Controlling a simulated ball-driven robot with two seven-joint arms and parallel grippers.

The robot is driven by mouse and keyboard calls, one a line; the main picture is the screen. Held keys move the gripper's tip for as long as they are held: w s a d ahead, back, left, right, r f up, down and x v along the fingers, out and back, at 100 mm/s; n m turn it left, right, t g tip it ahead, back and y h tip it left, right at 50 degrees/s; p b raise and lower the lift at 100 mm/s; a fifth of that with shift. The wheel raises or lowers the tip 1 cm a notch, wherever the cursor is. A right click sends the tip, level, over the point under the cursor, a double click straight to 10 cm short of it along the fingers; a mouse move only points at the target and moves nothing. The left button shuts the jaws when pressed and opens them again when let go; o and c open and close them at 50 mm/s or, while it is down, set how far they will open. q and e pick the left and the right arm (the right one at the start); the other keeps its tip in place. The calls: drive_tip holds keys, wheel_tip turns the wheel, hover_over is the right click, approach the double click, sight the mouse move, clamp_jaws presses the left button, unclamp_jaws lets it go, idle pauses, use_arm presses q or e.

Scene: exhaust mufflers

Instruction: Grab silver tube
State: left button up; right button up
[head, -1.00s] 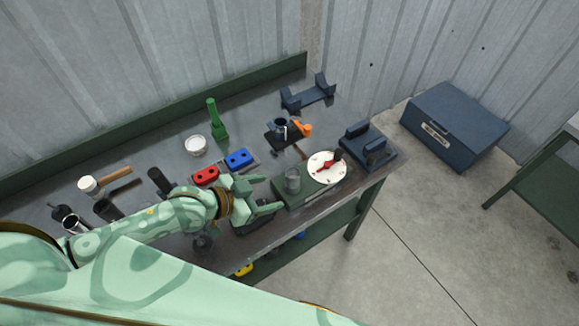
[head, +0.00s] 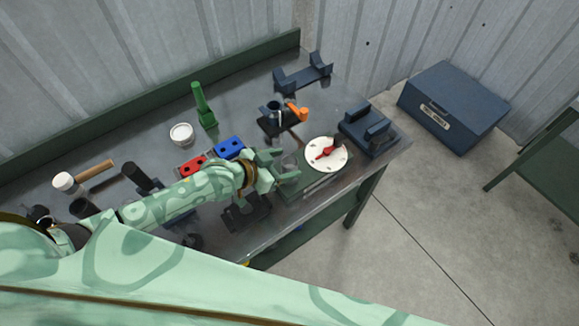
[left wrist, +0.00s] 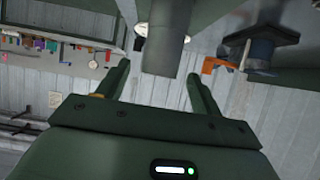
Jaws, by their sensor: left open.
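The silver tube (head: 289,162) stands upright on a dark green base at the right part of the bench, next to a white dial with a red pointer. My left gripper (head: 284,167) is open, with its fingers reaching to the tube and partly hiding it. In the left wrist view the tube (left wrist: 168,40) appears as a grey cylinder, its end near the gap between the open left fingertips (left wrist: 159,72). I see no grip on it. My right gripper is in neither view.
The white dial (head: 326,154) is just right of the tube. A dark mount with an orange part (head: 297,113) stands behind.

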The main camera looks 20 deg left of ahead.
use_arm(q)
drive_tip(key=x, duration=0.2)
drive_tip(key=shift+w+d+f, duration=0.15)
drive_tip(key=shift+w+d, duration=0.1)
drive_tip(key=shift+s, duration=0.1)
drive_tip(key=c, duration=1.2)
drive_tip(key=shift+c, duration=0.2)
